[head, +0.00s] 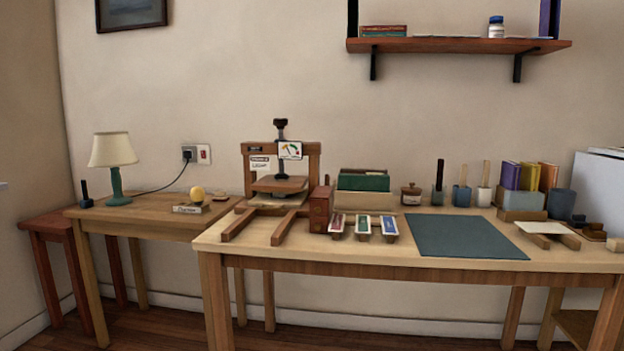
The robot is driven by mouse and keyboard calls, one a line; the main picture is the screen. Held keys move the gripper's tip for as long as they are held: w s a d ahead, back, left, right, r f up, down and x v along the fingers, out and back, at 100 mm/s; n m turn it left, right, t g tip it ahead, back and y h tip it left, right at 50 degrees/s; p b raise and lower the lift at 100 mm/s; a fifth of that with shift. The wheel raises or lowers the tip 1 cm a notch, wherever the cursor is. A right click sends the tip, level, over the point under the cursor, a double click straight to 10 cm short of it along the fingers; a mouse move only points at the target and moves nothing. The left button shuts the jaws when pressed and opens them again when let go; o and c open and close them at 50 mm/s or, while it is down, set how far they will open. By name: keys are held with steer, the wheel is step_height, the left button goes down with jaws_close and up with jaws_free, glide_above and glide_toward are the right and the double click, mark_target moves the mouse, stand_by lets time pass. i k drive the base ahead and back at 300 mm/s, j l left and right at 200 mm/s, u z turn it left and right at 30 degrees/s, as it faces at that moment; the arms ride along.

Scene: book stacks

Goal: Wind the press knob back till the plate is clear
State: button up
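The wooden book press (314,150) stands at the left end of the main table, with a gauge card and small labels on its frame. Its dark knob (281,123) sits on top of a vertical screw. The press plate (281,185) hangs below the screw, inside the frame. A gap shows between the plate and the press bed (277,201). Whether anything lies in that gap is too small to tell. My gripper is not in this view.
Two wooden rails (284,228) reach forward from the press. A red-brown small chest (319,209), several label trays (363,228) and a box with green books (363,181) stand to its right. A lamp (113,162) stands on the left side table. The dark mat (466,236) is bare.

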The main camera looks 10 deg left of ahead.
mark_target(281, 124)
steer(key=i+j+u, duration=0.25)
steer(key=j+u, duration=0.15)
steer(key=i+j+u, duration=0.5)
steer(key=i+u, duration=0.3)
steer(key=i+j+u, duration=0.2)
steer(key=u, duration=0.15)
steer(key=i+j+u, duration=0.1)
steer(key=i+u, duration=0.15)
steer(key=u, duration=0.15)
steer(key=i+u, duration=0.35)
steer(key=i+j+z, duration=0.2)
steer(key=i+z, duration=0.25)
steer(key=i, duration=0.15)
steer(key=i+z, duration=0.15)
steer(key=z, duration=0.25)
steer(key=i+z, duration=0.15)
steer(key=z, duration=0.25)
steer(key=i+j+z, duration=0.1)
steer(key=z, duration=0.35)
steer(key=i+j+z, duration=0.1)
steer(key=z, duration=0.3)
steer(key=i+j+z, duration=0.15)
steer(key=z, duration=0.25)
steer(key=i+j+z, duration=0.2)
steer(key=z, duration=0.25)
steer(key=i+j+z, duration=0.2)
steer(key=z, duration=0.2)
steer(key=i+j+z, duration=0.15)
steer(key=j+z, duration=0.3)
steer(key=l, duration=0.1)
